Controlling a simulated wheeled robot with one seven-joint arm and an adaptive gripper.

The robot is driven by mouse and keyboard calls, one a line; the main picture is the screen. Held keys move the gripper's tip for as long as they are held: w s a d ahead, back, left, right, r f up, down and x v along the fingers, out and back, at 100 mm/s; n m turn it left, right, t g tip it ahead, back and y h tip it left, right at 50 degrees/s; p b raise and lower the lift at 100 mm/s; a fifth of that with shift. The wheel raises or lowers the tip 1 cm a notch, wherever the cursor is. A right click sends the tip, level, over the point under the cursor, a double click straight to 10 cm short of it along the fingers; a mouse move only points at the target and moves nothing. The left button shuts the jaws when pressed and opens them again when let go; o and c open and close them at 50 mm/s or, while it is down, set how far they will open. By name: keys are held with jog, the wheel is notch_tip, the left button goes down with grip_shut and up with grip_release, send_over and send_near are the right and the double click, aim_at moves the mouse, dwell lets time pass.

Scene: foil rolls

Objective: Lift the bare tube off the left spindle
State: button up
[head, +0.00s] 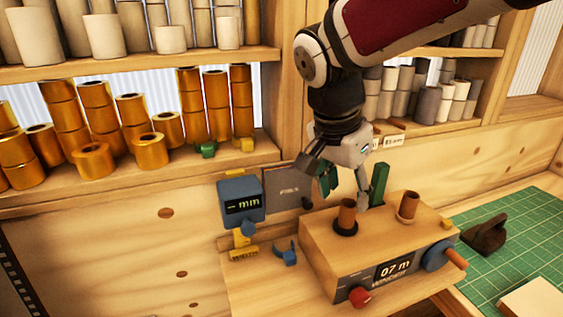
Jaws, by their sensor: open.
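The wooden winder box (325,249) stands on the bench with two spindles on top. A brown bare tube (347,214) stands upright on the left spindle, over a dark round base (345,229). A similar brown tube (408,205) stands on the right spindle, on a pale base. My gripper (344,190) is open, pointing down, just above and behind the left tube. Its fingers appear apart from the tube, and nothing shows between them. The depth between the fingers and the tube is hard to judge.
A green upright block (379,184) stands close to the right of my gripper. A blue gauge (241,200) and dark panel (284,189) stand left of the box. A crank (441,256) is on its right. Shelves with gold foil rolls (94,160) rise behind. A green mat (520,240) lies right.

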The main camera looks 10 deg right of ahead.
aim_at(349, 201)
jog(key=shift+d+x, duration=0.15)
jog(key=shift+x, duration=1.05)
jog(key=shift+d+x, duration=0.15)
jog(key=shift+x, duration=1)
jog(key=shift+r, duration=0.1)
jog(key=c, duration=0.9)
jog(key=shift+o, duration=0.2)
jog(key=shift+r, duration=0.45)
jog(key=v, duration=0.3)
jog(key=shift+s+d, duration=0.2)
jog(key=shift+d, duration=0.05)
jog(key=s+a+r, duration=0.1)
jog(key=s+a, duration=0.1)
jog(key=s, duration=1.3)
jog(key=shift+a, duration=0.15)
jog(key=shift+r, duration=0.1)
